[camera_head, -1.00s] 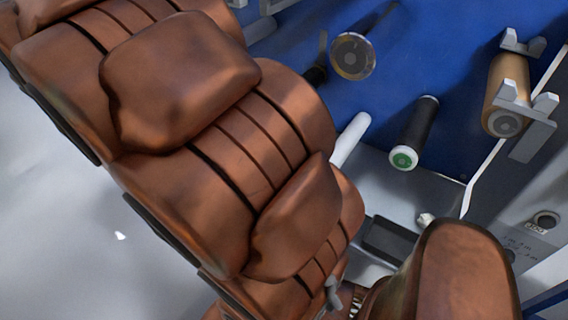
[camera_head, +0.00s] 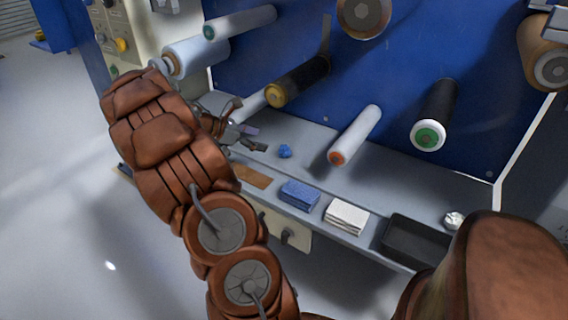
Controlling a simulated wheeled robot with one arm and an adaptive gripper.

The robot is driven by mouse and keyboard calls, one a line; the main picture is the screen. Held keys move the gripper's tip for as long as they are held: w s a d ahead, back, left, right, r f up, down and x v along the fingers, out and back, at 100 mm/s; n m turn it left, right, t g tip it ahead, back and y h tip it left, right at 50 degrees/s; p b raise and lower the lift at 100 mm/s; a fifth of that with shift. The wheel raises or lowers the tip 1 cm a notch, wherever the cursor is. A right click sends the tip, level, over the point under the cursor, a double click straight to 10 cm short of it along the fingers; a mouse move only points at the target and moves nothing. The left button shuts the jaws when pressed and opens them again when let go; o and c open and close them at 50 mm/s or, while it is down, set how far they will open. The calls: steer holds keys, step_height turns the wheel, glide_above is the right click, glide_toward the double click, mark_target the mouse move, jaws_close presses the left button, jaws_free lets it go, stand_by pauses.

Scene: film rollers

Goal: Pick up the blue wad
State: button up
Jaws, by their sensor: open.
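The blue wad (camera_head: 285,151) is a small crumpled lump lying on the grey shelf (camera_head: 385,178) below the blue panel. My gripper (camera_head: 257,139) is at the far end of my brown arm, just left of the wad. Its fingers look open and point right toward the wad, with a small gap between them and it. The gripper is small and partly hidden by my arm, so its exact height above the shelf cannot be told.
A folded blue cloth (camera_head: 299,195), a white stack (camera_head: 346,217) and a black tray (camera_head: 415,240) lie along the shelf's front. Rollers stick out from the blue panel (camera_head: 300,50) above, including an orange-ended white one (camera_head: 356,136) right of the wad and a black one (camera_head: 299,81) above.

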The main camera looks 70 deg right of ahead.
mark_target(283, 145)
steer(key=shift+s+d+f, duration=0.15)
steer(key=shift+d+f, duration=0.75)
steer(key=shift+f, duration=0.05)
steer(key=shift+s+d+f+b, duration=0.15)
steer(key=shift+s+d+b, duration=0.1)
steer(key=shift+b, duration=0.1)
steer(key=shift+b+x, duration=1.15)
steer(key=shift+x, duration=2.35)
steer(key=c, duration=0.9)
